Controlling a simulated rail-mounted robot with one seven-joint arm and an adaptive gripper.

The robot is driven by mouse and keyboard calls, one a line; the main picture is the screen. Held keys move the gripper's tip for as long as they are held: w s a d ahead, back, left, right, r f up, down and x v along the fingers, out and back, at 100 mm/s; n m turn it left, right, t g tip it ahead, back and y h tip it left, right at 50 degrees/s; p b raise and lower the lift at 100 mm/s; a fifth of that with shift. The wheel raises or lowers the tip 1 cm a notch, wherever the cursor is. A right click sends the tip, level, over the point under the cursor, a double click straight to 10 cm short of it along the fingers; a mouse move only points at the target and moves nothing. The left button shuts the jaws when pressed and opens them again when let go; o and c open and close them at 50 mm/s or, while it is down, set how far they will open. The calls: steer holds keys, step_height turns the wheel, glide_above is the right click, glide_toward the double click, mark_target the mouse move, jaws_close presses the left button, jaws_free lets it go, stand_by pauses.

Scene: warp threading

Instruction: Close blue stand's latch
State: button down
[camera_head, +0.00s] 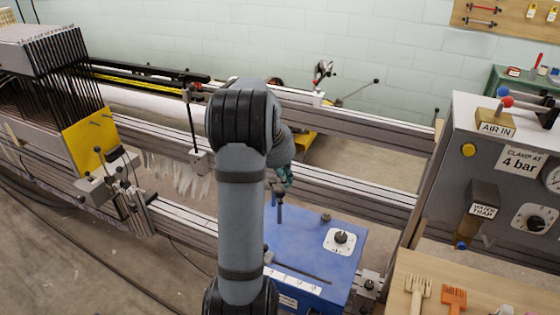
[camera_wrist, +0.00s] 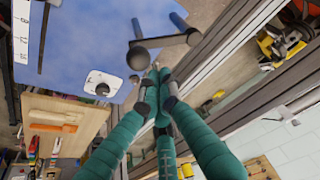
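The blue stand (camera_head: 310,248) is a blue box at the lower middle of the head view, partly hidden by my arm. Its blue top (camera_wrist: 85,40) fills the upper left of the wrist view. The latch appears to be the dark bar with round ends (camera_wrist: 165,42), beside blue posts at the stand's edge in the wrist view. My gripper (camera_wrist: 157,76) has its teal fingers drawn together, tips just below the bar's near round end. I cannot tell whether they touch it. In the head view my gripper (camera_head: 284,178) is mostly hidden behind my arm, above the stand.
A white plate with a black knob (camera_head: 340,238) is on the stand's top. Metal rails (camera_head: 360,195) run behind it. A grey control panel (camera_head: 500,170) stands at right, above a wooden board with combs (camera_head: 453,299). Black frames and a yellow plate (camera_head: 91,142) stand at left.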

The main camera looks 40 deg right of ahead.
steer(key=shift+a, duration=0.1)
steer(key=shift+w, duration=0.1)
stand_by(0.5)
step_height(320, 180, up, 10)
steer(key=p, duration=0.2)
steer(key=shift+d, duration=0.2)
stand_by(0.6)
